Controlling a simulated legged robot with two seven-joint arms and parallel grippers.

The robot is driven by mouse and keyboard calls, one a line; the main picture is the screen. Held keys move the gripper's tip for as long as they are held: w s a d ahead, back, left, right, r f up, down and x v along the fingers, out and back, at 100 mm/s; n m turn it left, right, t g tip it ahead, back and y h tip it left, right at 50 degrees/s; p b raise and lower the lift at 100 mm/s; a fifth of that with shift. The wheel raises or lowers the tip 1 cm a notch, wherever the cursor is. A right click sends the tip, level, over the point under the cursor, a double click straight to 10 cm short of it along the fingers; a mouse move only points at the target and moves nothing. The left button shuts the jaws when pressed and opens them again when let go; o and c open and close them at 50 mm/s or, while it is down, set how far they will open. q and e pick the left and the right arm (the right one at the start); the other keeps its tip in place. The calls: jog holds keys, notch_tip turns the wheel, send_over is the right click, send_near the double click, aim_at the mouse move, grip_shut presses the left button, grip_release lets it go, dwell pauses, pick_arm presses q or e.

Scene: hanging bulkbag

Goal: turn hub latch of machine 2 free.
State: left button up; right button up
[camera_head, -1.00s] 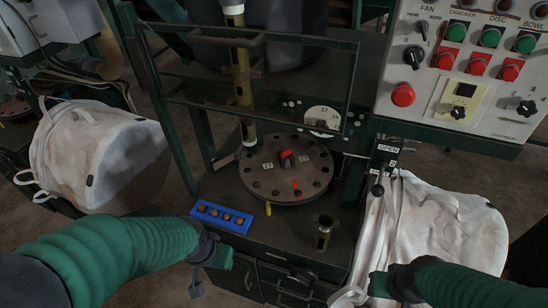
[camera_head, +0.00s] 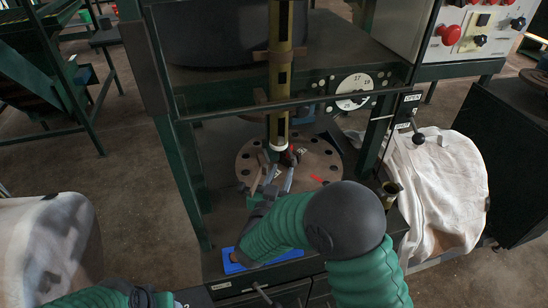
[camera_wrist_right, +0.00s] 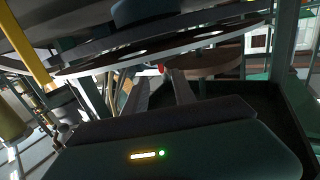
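The hub disc (camera_head: 325,157) is a brown round plate with holes around its rim, at the foot of the yellow-black post. A red piece, seemingly the hub latch (camera_head: 292,153), shows at its middle, partly hidden by the post and my fingers. A second red handle (camera_head: 318,179) lies nearer the disc's front. My right gripper (camera_head: 281,170) reaches over the disc with its fingers apart, tips close to the red latch. In the right wrist view, a little red (camera_wrist_right: 161,68) shows between the open fingertips; contact cannot be told. My left gripper (camera_head: 160,299) is at the bottom edge, mostly cut off.
The post (camera_head: 281,60) and a horizontal green bar (camera_head: 330,104) stand close above the disc. A blue tray (camera_head: 232,266) lies at the front, partly under my right arm. A cup-like tube (camera_head: 391,188), a lever (camera_head: 417,137) and a white bag (camera_head: 450,190) are at right.

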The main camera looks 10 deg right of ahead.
aim_at(287, 155)
jog(key=shift+a+h, duration=0.2)
jog(key=shift+h, duration=0.1)
jog(key=shift+w, duration=0.3)
jog(key=x, duration=0.7)
jog(key=shift+s+d+b, duration=0.1)
jog(key=shift+d+b, duration=0.05)
jog(key=shift+b, duration=0.25)
jog(key=shift+c, duration=1)
grip_shut()
